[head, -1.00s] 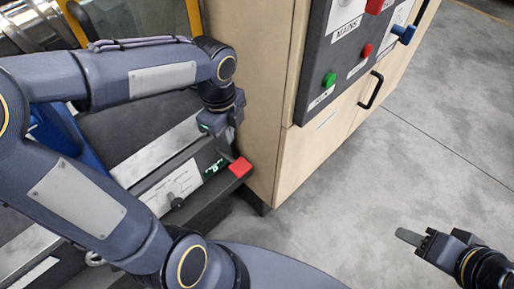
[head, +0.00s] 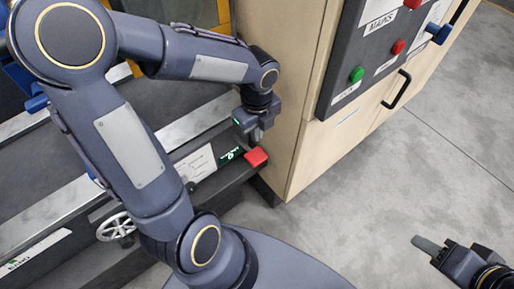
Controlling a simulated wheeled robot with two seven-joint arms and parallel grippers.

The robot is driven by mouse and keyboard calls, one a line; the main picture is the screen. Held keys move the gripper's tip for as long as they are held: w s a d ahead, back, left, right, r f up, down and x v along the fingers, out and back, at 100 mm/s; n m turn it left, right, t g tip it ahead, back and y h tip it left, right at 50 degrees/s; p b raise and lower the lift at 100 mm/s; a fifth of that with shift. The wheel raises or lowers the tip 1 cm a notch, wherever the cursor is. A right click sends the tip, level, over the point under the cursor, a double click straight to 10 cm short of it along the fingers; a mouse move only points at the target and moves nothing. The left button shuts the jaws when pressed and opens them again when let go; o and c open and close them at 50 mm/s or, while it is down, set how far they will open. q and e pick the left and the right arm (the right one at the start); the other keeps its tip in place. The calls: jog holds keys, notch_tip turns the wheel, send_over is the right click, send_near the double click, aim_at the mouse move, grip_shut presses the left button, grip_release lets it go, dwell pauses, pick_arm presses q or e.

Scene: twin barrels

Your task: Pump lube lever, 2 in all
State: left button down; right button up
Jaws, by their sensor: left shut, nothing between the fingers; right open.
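A red block (head: 257,157) sits at the right end of the machine's dark ledge, beside a small green-lit display (head: 229,156). It may be the lube lever's grip, but I cannot tell; no lever labelled as such is readable. My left gripper (head: 257,138) is shut and empty, pointing down just above and behind the red block. I cannot tell whether it touches the block. My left arm crosses the ledge and hides part of the panel. My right gripper (head: 428,247) is open and empty at lower right, over the floor, far from the machine.
A beige cabinet (head: 310,155) stands just right of my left gripper, with a green button (head: 356,74), a red button (head: 398,46) and a black handle (head: 396,91). A handwheel (head: 116,226) is at lower left. Grey floor (head: 390,180) is open on the right.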

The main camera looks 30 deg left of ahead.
aim_at(262, 159)
pick_arm(q)
notch_tip(262, 159, down, 8)
jog(key=shift+r+b, duration=0.1)
jog(key=shift+b, duration=0.4)
jog(key=f+b, duration=0.1)
jog(key=b, duration=0.1)
jog(key=f+y+b, duration=0.1)
jog(key=f+b, duration=0.1)
jog(key=d+f+t+y+b, duration=0.1)
jog(key=b, duration=0.2)
jog(key=shift+s+d+f, duration=0.1)
jog(key=shift+s+f, duration=0.2)
jog(key=shift+f, duration=0.1)
jog(key=shift+s+f, duration=0.1)
jog(key=shift+f, duration=0.05)
jog(key=r+p, duration=0.2)
jog(key=d+r+p, duration=0.1)
jog(key=r, duration=0.1)
jog(key=shift+d+r+p, duration=0.1)
jog(key=shift+d+p, duration=0.05)
jog(key=shift+p, duration=0.25)
jog(key=s+d+r+p, duration=0.1)
jog(key=d+r, duration=0.2)
jog(key=r, duration=0.6)
jog(key=shift+s+d, duration=0.4)
dwell(1.1)
